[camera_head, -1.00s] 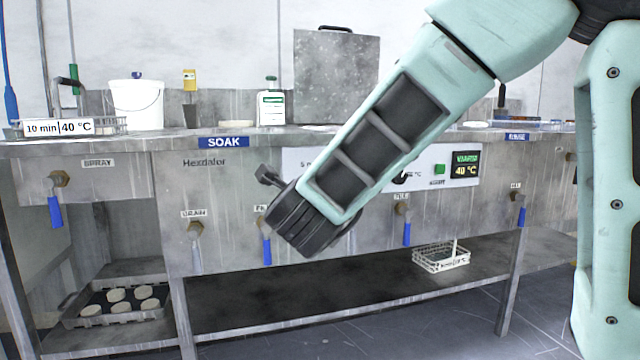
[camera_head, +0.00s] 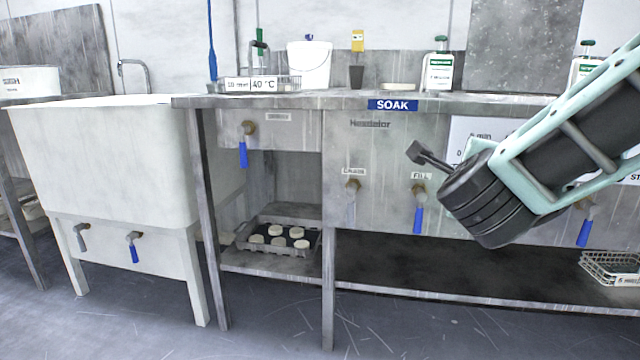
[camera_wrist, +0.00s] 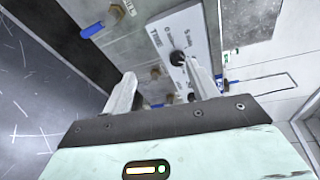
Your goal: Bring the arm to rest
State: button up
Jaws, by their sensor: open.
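My arm (camera_head: 560,150) reaches into the head view from the right, in front of the steel soak station (camera_head: 375,145). It slants down to a dark, rounded wrist part (camera_head: 490,200). The finger pair cannot be made out in the head view. In the wrist view my gripper (camera_wrist: 161,82) shows two pale fingers standing apart, with nothing between them. Beyond the fingers are the station's control panel, a black knob (camera_wrist: 177,57) and blue-handled valves (camera_wrist: 92,29), all apart from them.
A white sink (camera_head: 105,160) stands at the left. A tray (camera_head: 255,244) with several pale discs sits on the lower shelf. A wire basket (camera_head: 612,268) is low at the right. A white bucket (camera_head: 309,65) and bottle (camera_head: 438,70) stand on top. The floor in front is clear.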

jog(key=s+a+f+n+g+y+p, duration=0.1)
jog(key=s+a+f+n+g+y, duration=0.15)
jog(key=a+n+y, duration=0.5)
jog(key=s+a+f+n+g+y+p, duration=0.2)
jog(key=s+a+f+n+y, duration=0.15)
jog(key=a+n, duration=0.6)
jog(key=s+d+f+n+g+h+p, duration=0.1)
jog(key=s+f+n+g, duration=0.3)
jog(key=s+n, duration=0.5)
jog(key=s+d+f+n+g+h+p, duration=0.15)
jog(key=s+n+g, duration=0.4)
jog(key=s, duration=0.55)
notch_tip(320, 180, up, 38)
jog(key=n+p, duration=0.1)
jog(key=p, duration=3.7)
jog(key=shift+s+d+h, duration=0.3)
jog(key=shift+s+h, duration=0.05)
jog(key=shift+s, duration=0.05)
